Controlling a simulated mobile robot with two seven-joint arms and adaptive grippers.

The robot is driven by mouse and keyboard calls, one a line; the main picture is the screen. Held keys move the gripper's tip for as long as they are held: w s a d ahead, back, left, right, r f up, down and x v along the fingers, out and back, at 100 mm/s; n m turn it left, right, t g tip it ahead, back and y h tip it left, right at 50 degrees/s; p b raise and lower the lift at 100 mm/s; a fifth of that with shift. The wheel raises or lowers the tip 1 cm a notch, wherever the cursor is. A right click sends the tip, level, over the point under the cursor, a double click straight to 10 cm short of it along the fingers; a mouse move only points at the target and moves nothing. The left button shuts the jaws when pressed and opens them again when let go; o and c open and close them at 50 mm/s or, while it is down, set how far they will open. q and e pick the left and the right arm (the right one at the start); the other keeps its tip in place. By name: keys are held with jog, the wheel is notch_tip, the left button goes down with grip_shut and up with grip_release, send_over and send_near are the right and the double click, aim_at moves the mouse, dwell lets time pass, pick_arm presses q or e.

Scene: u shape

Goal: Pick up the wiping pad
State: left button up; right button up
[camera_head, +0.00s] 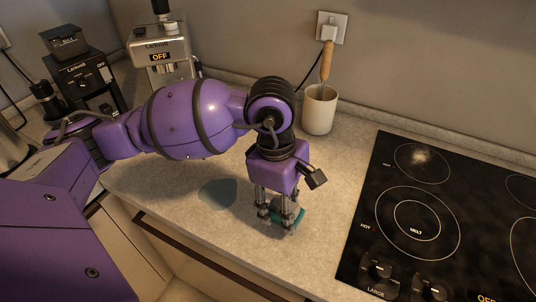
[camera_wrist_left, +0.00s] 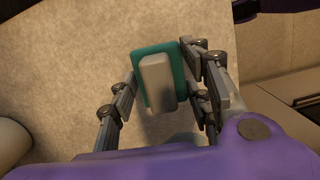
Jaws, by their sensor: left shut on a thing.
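The wiping pad (camera_head: 300,218) is a teal pad with a grey block-shaped handle. It is at the counter's front part, left of the cooktop, partly hidden by my fingers. My left gripper (camera_head: 280,216) points down over it and is shut on it. In the left wrist view the pad (camera_wrist_left: 176,58) sits between the fingers of my left gripper (camera_wrist_left: 165,85), with the grey handle toward the camera. I cannot tell whether the pad touches the counter. My right gripper is not in view.
A wet patch (camera_head: 217,193) lies on the counter (camera_head: 330,165) left of the pad. A black cooktop (camera_head: 430,215) is to the right. A cream crock (camera_head: 319,109) with a wooden-handled utensil stands behind. Coffee machines (camera_head: 158,50) stand at the back left.

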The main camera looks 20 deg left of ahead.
pick_arm(q)
jog(key=s+d+r+p, duration=0.4)
jog(key=s+r, duration=0.6)
jog(key=s, duration=0.3)
jog(key=shift+s+p, duration=0.2)
jog(key=shift+p, duration=0.6)
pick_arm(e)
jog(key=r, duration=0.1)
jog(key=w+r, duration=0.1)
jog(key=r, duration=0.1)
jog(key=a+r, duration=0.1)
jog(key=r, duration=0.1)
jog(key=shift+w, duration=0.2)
pick_arm(q)
jog(key=o, duration=0.5)
jog(key=c, duration=0.4)
jog(key=shift+o, duration=0.2)
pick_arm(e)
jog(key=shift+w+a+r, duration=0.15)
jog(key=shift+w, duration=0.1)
pick_arm(q)
jog(key=shift+s+f, duration=0.1)
jog(key=shift+f, duration=0.15)
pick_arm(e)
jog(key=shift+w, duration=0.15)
